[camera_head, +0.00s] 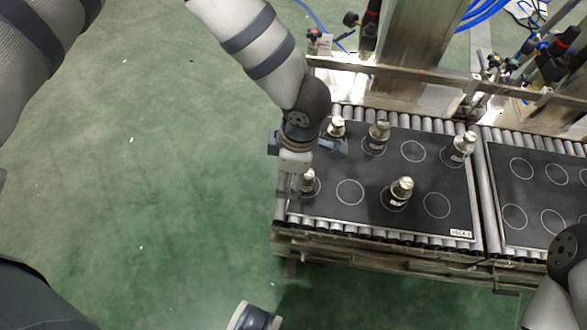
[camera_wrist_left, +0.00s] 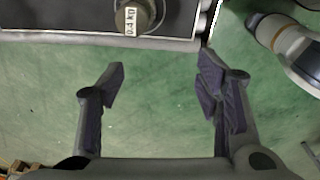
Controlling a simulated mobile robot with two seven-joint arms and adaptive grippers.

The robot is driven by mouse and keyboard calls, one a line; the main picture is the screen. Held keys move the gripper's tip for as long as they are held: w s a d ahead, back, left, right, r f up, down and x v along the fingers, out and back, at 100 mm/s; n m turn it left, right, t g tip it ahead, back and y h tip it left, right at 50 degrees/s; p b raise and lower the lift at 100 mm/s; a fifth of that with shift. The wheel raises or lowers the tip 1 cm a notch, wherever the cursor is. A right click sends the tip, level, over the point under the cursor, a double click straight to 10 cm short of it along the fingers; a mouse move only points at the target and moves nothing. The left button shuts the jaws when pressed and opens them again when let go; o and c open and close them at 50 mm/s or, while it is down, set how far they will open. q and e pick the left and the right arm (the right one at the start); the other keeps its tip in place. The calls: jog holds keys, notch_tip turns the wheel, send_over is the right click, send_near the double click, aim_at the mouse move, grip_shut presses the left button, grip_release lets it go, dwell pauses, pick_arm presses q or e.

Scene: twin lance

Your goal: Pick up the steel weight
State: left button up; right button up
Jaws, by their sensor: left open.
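Several steel weights with knobbed tops stand upright on a black mat (camera_head: 330,212) with white circles. The nearest steel weight (camera_head: 308,182) is at the mat's left front corner, partly covered by my left gripper (camera_head: 294,188). The others are a front-middle weight (camera_head: 401,191), a back-left one (camera_head: 336,127), a back-middle one (camera_head: 377,137) and a back-right one (camera_head: 463,147). In the left wrist view, a weight labelled 0.4 KG (camera_wrist_left: 135,17) is beyond my open left fingers (camera_wrist_left: 162,75), slightly left of their middle, and apart from them. My right gripper is out of view.
The mat lies on a roller conveyor (camera_head: 380,243) with a metal frame. A second black mat (camera_head: 540,190) with empty circles lies to the right. A metal rail (camera_head: 430,76) and posts stand behind. Open green floor (camera_head: 150,190) is to the left.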

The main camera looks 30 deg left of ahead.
aim_at(307, 179)
pick_arm(q)
jog(key=w+d+r+n, duration=0.1)
jog(key=w+d+r+n+h, duration=0.1)
jog(key=r, duration=0.1)
jog(key=w+d+r+n, duration=0.1)
jog(key=w, duration=0.1)
jog(key=shift+w+r, duration=0.1)
jog(key=shift+r, duration=0.15)
jog(key=f+b, duration=0.1)
jog(key=f, duration=0.3)
jog(key=f+b, duration=0.1)
jog(key=f, duration=0.3)
jog(key=f+b, duration=0.1)
jog(key=f, duration=0.2)
jog(key=shift+a+f, duration=0.25)
jog(key=shift+f, duration=0.15)
jog(key=shift+c, duration=0.4)
grip_shut()
